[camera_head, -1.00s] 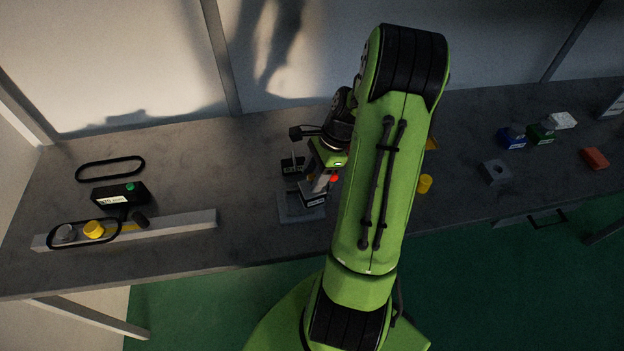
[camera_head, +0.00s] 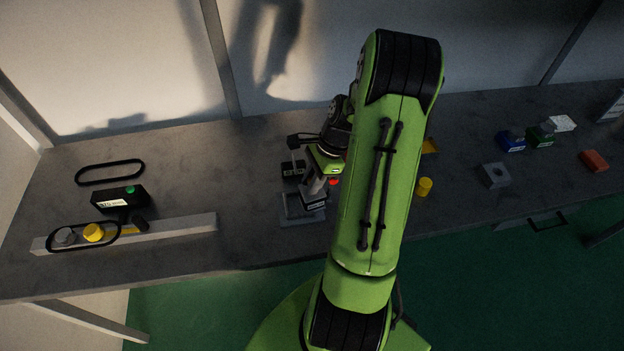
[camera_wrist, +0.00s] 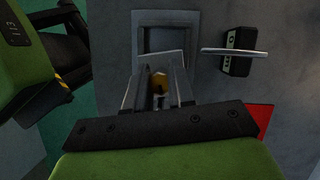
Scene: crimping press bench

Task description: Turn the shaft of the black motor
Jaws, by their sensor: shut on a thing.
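My gripper (camera_head: 314,190) is shut on a small grey part with a pale edge, over the near side of a grey square frame (camera_head: 288,216) on the bench. In the wrist view the fingers (camera_wrist: 159,88) close around it, and a yellowish spot shows between them. A black box (camera_head: 292,169) with a white label and a thin metal rod stands just behind the frame. It also shows in the wrist view (camera_wrist: 238,62), to the right of the frame (camera_wrist: 142,38), apart from my fingers. I cannot tell which black thing is the motor.
At left are a black box (camera_head: 112,200) with a green button, a loose belt (camera_head: 110,163) and a grey bar (camera_head: 180,228) with pulleys. At right are a yellow cylinder (camera_head: 424,187), a grey holed block (camera_head: 495,175), a blue box (camera_head: 512,143) and an orange block (camera_head: 594,159).

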